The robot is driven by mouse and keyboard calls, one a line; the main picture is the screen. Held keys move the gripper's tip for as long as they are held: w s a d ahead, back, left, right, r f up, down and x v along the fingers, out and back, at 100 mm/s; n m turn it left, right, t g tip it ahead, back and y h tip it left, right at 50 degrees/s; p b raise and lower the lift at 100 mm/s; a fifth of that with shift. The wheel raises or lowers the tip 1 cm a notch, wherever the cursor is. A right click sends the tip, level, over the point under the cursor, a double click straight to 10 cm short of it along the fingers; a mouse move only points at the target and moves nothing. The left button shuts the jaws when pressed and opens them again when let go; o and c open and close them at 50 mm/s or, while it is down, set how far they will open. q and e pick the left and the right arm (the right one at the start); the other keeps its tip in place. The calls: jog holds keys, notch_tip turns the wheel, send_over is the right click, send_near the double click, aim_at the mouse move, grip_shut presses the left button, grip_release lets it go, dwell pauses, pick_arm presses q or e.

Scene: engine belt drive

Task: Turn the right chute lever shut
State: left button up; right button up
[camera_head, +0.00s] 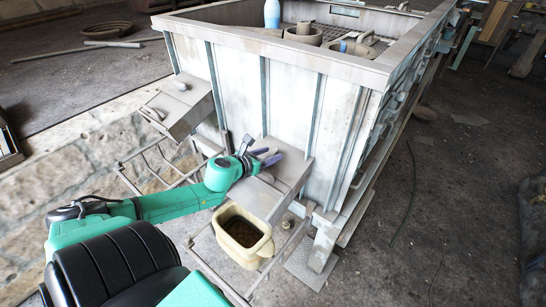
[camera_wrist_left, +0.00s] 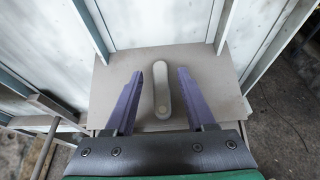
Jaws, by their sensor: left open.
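The right chute (camera_head: 290,172) is a grey box on the front wall of the large metal bin. Its lever (camera_wrist_left: 162,92) is a short, rounded grey bar on the chute's top plate (camera_wrist_left: 215,95), lying nearly lengthwise between my fingers in the wrist view. My left gripper (camera_head: 262,156) is over this chute; it also shows in the left wrist view (camera_wrist_left: 160,95). Its two purple fingers are open, one on each side of the lever, with a gap on both sides. In the head view the gripper hides most of the lever. My right gripper is not in view.
A cream bucket (camera_head: 242,256) with dark contents stands below the right chute, on a metal rail frame (camera_head: 213,270). The left chute (camera_head: 186,110) has its own lever. Vertical ribs on the bin wall (camera_head: 290,100) rise close behind the gripper. Floor at right is mostly open.

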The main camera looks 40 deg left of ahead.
pick_arm(q)
jog(key=shift+x, duration=1.05)
grip_shut()
jog(key=shift+r, duration=0.1)
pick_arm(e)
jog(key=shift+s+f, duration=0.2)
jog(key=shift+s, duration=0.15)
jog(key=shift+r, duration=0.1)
